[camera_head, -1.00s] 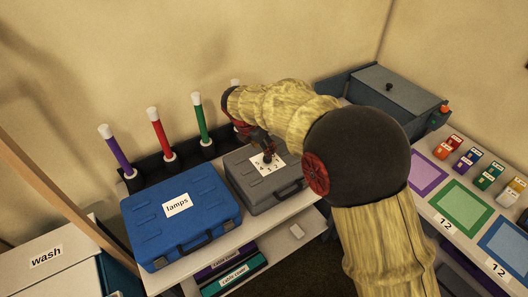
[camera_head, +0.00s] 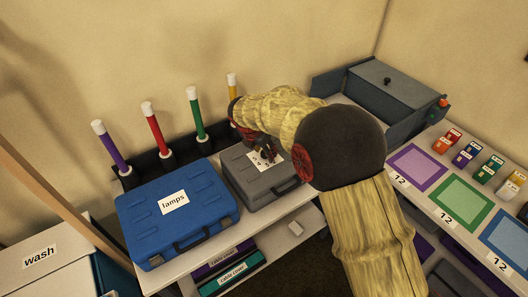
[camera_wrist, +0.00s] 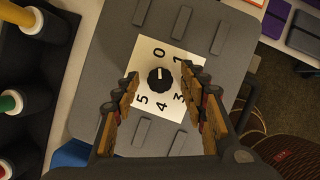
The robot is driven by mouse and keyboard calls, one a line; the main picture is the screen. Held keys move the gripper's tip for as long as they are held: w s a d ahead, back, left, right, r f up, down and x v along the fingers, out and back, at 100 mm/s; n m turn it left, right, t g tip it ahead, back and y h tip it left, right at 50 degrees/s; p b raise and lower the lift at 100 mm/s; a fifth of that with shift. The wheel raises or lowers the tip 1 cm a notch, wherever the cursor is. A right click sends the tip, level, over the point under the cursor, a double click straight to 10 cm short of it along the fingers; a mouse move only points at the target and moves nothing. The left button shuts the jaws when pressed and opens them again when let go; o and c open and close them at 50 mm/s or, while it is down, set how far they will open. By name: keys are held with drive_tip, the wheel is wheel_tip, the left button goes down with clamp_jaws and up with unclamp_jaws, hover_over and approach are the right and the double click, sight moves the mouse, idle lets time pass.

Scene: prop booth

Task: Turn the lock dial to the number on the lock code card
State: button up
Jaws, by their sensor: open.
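The lock dial (camera_wrist: 160,79) is a round black knob on a white number plate (camera_wrist: 178,107), fixed to the lid of a grey case (camera_wrist: 105,60). Its white mark points up in the wrist view, toward the 0. The digits 0, 1, 3, 4 and 5 show; the right finger covers the place between 1 and 3. My gripper (camera_wrist: 158,73) is open above the dial, with one finger on each side and a gap to the knob. In the head view the grey case (camera_head: 238,172) stands on the shelf with my gripper over its plate. I cannot make out a lock code card.
A blue case labelled "lamps" (camera_head: 200,215) stands close left of the grey case. Coloured tubes, including a green one (camera_head: 196,115), stand upright behind. A grey bin (camera_head: 395,90) and a table with coloured squares (camera_head: 460,212) are at the right.

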drive_tip(key=shift+c, duration=0.7)
clamp_jaws()
